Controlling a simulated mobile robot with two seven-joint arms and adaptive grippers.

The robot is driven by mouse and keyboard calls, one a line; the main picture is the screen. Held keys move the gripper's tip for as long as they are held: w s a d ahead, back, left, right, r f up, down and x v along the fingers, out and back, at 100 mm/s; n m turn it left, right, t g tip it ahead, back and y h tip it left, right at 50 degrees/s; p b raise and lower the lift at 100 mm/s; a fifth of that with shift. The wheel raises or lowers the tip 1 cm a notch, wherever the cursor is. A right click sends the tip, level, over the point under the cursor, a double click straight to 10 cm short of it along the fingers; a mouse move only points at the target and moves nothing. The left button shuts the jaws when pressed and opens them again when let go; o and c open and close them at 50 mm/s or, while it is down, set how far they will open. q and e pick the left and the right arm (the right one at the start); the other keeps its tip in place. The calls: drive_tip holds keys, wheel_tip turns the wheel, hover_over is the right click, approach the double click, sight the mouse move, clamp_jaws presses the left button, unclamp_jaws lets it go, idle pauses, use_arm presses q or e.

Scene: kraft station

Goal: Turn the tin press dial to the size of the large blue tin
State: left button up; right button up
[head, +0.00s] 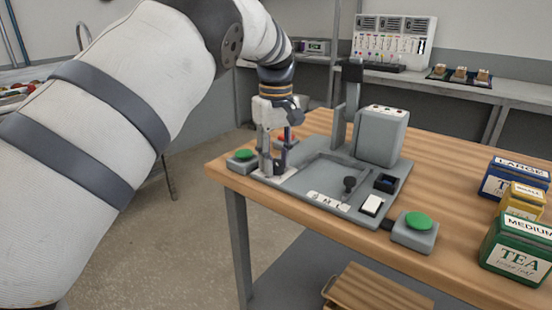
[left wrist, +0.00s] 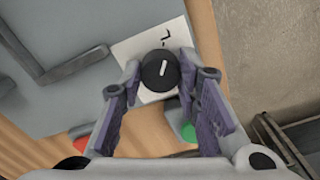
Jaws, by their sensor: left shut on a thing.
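The tin press (head: 381,138) stands on the wooden table, a grey machine with a flat bed. My left gripper (head: 272,165) is at the press's left front corner, shut on the dial. In the left wrist view the black round dial (left wrist: 160,70) sits between the fingertips of my left gripper (left wrist: 160,72). Its white line runs roughly toward a dark mark, like an L, on the white label (left wrist: 150,45). Other marks are hidden or unreadable. The large blue tin (head: 514,176) stands at the table's right, marked LARGE. My right gripper is not in view.
A yellow tin (head: 522,200) and a green MEDIUM tin (head: 519,248) stand by the blue one. Green buttons sit on boxes at the press's left (head: 243,155) and right (head: 417,222). A red button (head: 286,136) is behind my gripper.

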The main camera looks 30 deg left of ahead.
sight(276, 163)
use_arm(q)
drive_tip(key=shift+n, duration=0.6)
drive_tip(key=shift+f+n, duration=0.1)
drive_tip(key=shift+n, duration=0.2)
drive_tip(key=o, duration=1.2)
drive_tip(key=shift+r, duration=6.05)
